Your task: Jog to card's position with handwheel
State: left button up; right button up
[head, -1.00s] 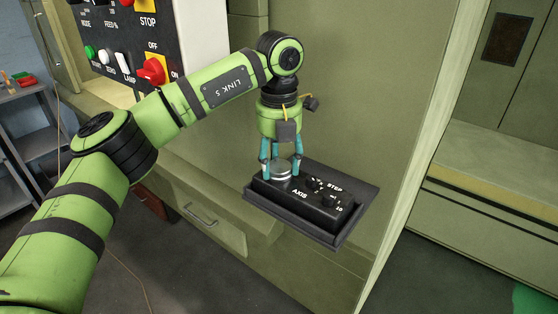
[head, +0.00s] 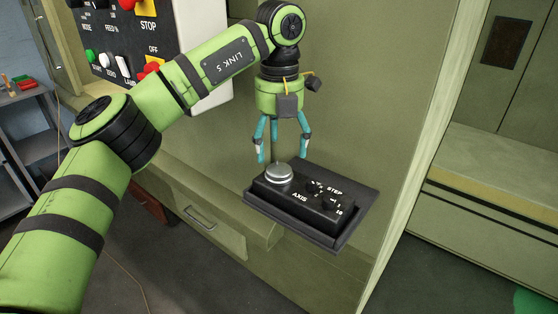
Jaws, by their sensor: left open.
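The handwheel (head: 278,174) is a silver round knob on the left end of a black pendant box. The pendant (head: 300,196) has two small black selector knobs, marked AXIS and STEP, to the right of the handwheel. My left gripper (head: 282,155) is open and empty, just above the handwheel, its teal fingers spread and pointing down. I see a gap between the fingers and the wheel. No card is readable in this view. My right gripper is not in view.
The pendant rests on a dark shelf (head: 345,237) on the green machine's front. A control panel (head: 115,50) with a red switch and buttons is at upper left, partly behind my left arm. A drawer (head: 203,216) lies below. A grey cart (head: 35,130) stands far left.

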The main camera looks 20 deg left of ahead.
aim_at(280, 170)
pick_arm(q)
notch_tip(280, 170, up, 7)
jog(key=shift+f, duration=0.15)
